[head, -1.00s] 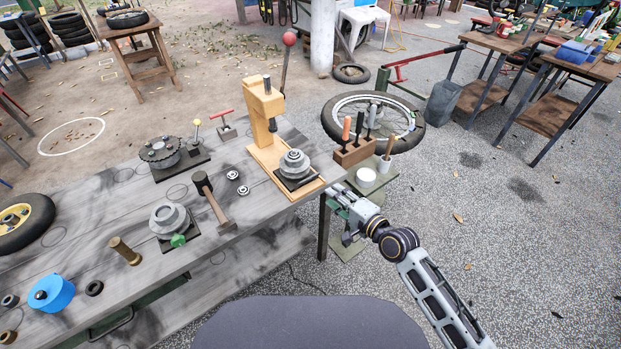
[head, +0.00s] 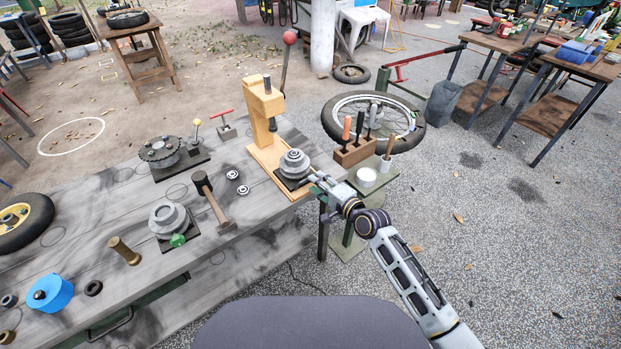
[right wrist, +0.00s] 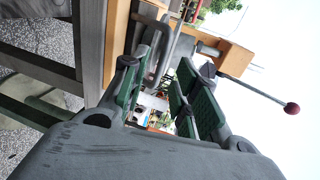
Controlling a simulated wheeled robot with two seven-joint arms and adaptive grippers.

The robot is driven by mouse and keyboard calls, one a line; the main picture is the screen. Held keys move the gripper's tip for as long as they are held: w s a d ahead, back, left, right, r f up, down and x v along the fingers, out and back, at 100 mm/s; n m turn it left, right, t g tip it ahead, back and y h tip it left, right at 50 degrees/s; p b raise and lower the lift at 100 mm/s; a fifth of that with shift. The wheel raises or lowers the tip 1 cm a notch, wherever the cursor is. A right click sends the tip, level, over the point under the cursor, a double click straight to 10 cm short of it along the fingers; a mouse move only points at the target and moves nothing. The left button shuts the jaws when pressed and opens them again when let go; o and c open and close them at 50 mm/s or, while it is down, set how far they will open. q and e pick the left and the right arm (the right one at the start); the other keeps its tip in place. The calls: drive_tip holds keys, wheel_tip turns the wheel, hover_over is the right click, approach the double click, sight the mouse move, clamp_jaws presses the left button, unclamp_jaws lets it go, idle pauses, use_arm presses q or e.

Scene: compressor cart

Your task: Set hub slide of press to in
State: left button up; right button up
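The press (head: 258,115) is a yellow-orange frame with a dark ram and a lever ending in a red ball (head: 290,38). A grey stepped hub (head: 295,163) sits on the dark slide plate (head: 289,183) at its base, in front of the upright. My right gripper (head: 314,180) is at the right side of the slide, close to its edge. In the right wrist view its two green-padded fingers (right wrist: 165,95) are apart. A grey bar-like handle (right wrist: 150,62) shows near the fingertips; whether they touch it I cannot tell. My left gripper is not in view.
The grey workbench (head: 105,230) holds a hammer (head: 210,198), a second hub (head: 168,218) and a blue round container (head: 50,294). A wooden tool block (head: 354,152) with handled tools stands behind my right gripper, and a wheel (head: 372,122) lies beyond it.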

sight(298, 169)
drive_tip(key=x, duration=0.4)
drive_tip(key=shift+w+a, duration=0.15)
drive_tip(key=shift+w, duration=0.05)
drive_tip(key=shift+a, duration=0.1)
clamp_jaws()
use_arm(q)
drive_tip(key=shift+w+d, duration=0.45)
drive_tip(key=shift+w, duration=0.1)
use_arm(e)
drive_tip(key=shift+f, duration=0.1)
